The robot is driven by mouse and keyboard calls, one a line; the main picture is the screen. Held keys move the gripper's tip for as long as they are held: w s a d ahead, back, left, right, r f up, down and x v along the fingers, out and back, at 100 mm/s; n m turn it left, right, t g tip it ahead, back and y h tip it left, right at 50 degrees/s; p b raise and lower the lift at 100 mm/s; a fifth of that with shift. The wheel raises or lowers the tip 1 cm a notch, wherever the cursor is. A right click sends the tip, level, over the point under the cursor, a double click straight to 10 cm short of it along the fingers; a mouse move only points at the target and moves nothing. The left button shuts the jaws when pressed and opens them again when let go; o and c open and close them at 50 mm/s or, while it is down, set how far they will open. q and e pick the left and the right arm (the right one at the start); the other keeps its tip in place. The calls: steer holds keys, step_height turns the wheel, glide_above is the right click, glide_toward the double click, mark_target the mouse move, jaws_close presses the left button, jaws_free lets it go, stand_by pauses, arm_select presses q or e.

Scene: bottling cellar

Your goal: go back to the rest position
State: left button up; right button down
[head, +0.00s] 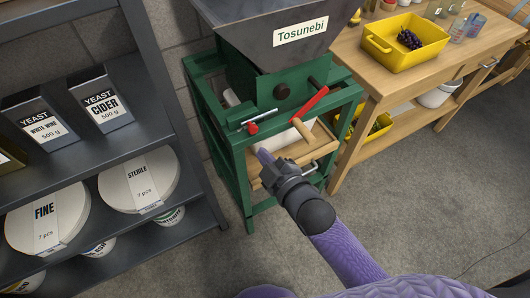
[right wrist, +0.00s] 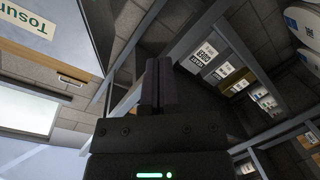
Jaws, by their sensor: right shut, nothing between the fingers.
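My right gripper (head: 262,155) reaches up from the lower right on its purple arm. It is in front of the green crusher frame (head: 238,172), and its fingertips overlap the wooden tray (head: 298,152) in the picture; I cannot tell whether they touch it. In the right wrist view its dark fingers (right wrist: 158,84) are together and hold nothing. My left gripper is in neither view.
A grey shelf (head: 150,125) with yeast boxes and round tubs stands left. A wooden table (head: 362,72) with a yellow crate (head: 408,60) stands right.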

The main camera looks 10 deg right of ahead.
stand_by(0.3)
steer(key=s+d+f+m+g+h, duration=0.2)
steer(key=s+f+g, duration=0.15)
steer(key=f, duration=0.55)
steer(key=s+d+f+m+g+h, duration=0.1)
steer(key=s+d+f+m+g, duration=0.15)
steer(key=s+f, duration=0.4)
steer(key=s+d+f+m+g+h, duration=0.1)
steer(key=s+d+f+m+g, duration=0.1)
steer(key=s+f, duration=0.3)
steer(key=s+d+f+m+g, duration=0.2)
steer(key=s+f, duration=0.3)
steer(key=s, duration=0.7)
steer(key=s+d+f+m+g+h, duration=0.1)
steer(key=s+f+g, duration=0.3)
steer(key=s, duration=0.5)
steer(key=shift+d+f+m+h, duration=0.3)
steer(key=shift+d+f+m, duration=0.4)
steer(key=shift+d, duration=0.1)
